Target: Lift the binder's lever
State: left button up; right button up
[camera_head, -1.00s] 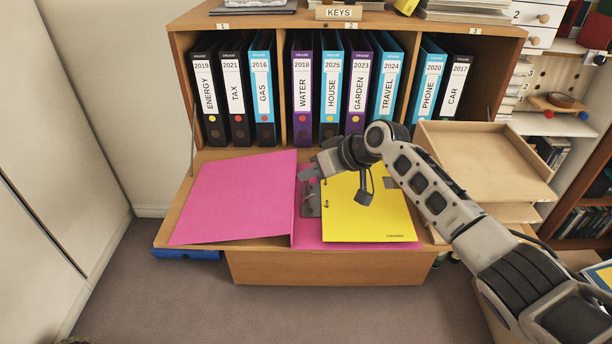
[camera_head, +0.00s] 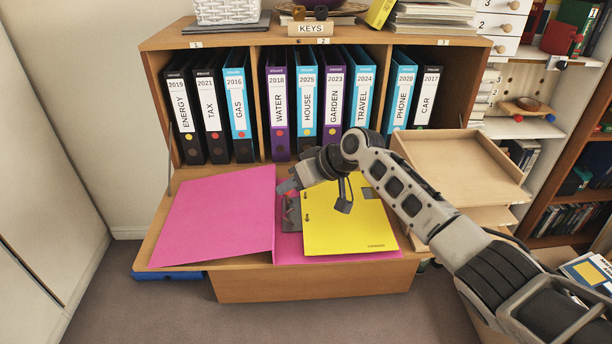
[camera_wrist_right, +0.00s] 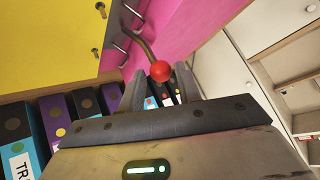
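The open pink binder (camera_head: 226,215) lies on the fold-down desk board. Its metal mechanism (camera_head: 291,214) is at the left edge of a yellow sheet (camera_head: 345,225). The lever, a bent metal rod with a red ball knob (camera_wrist_right: 160,71), shows in the right wrist view. My right gripper (camera_head: 288,185) is over the top of the mechanism. In the wrist view it (camera_wrist_right: 161,92) is open, with the red knob between the lines of its two fingers, near the tips. I cannot tell whether a finger touches the knob. My left gripper is not in view.
Labelled binders (camera_head: 279,112) stand in the shelf compartments behind the desk board. A blue object (camera_head: 168,276) shows under the board's left front edge. The floor at front left is clear.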

jog(key=v, duration=1.5)
jog(key=shift+d+r+b, duration=0.2)
jog(key=shift+r+b, duration=0.1)
jog(key=shift+b, duration=0.05)
jog(key=shift+s+f, duration=0.1)
jog(key=shift+s, duration=0.05)
